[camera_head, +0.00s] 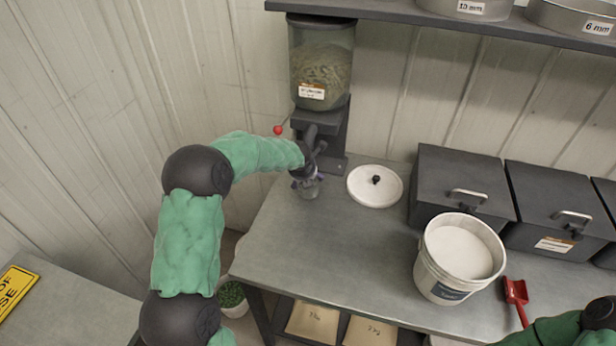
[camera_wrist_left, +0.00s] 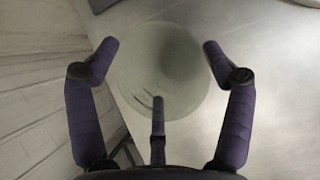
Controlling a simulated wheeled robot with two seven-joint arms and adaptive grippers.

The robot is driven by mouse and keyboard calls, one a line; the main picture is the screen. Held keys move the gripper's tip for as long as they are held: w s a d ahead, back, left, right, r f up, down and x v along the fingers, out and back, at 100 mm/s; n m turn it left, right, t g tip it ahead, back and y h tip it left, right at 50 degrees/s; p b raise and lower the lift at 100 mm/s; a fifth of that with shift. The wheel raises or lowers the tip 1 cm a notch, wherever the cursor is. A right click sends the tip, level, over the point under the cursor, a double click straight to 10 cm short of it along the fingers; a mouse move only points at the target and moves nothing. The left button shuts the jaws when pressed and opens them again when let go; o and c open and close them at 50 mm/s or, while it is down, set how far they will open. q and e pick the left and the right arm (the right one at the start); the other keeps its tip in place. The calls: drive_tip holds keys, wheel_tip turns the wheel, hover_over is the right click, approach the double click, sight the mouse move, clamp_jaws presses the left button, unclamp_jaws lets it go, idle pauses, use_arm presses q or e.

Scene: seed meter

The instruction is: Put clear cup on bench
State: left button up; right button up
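The clear cup (camera_head: 309,190) appears to stand on the grey bench (camera_head: 340,240), near its left back part, in front of the seed dispenser. In the left wrist view the cup (camera_wrist_left: 165,65) is a pale see-through round shape between my fingers. My left gripper (camera_head: 307,178) is right over the cup and points down. In the wrist view its two side fingers (camera_wrist_left: 160,45) are spread to either side of the rim, and the third finger overlaps the near side. Whether any finger touches the cup is hard to see. My right gripper is out of view; only part of that arm shows at bottom right.
The seed dispenser (camera_head: 322,65) stands behind the cup. A white lid (camera_head: 375,186) lies to the right of the cup. Dark bins (camera_head: 462,185), a white bucket (camera_head: 440,275) and a red scoop (camera_head: 516,292) are farther right. The front middle of the bench is clear.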

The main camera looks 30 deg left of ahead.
use_arm(q)
drive_tip(key=shift+o, duration=0.9)
drive_tip(key=shift+f, duration=0.15)
drive_tip(key=shift+d, duration=0.15)
drive_tip(key=p+v, duration=0.3)
drive_tip(key=v, duration=0.9)
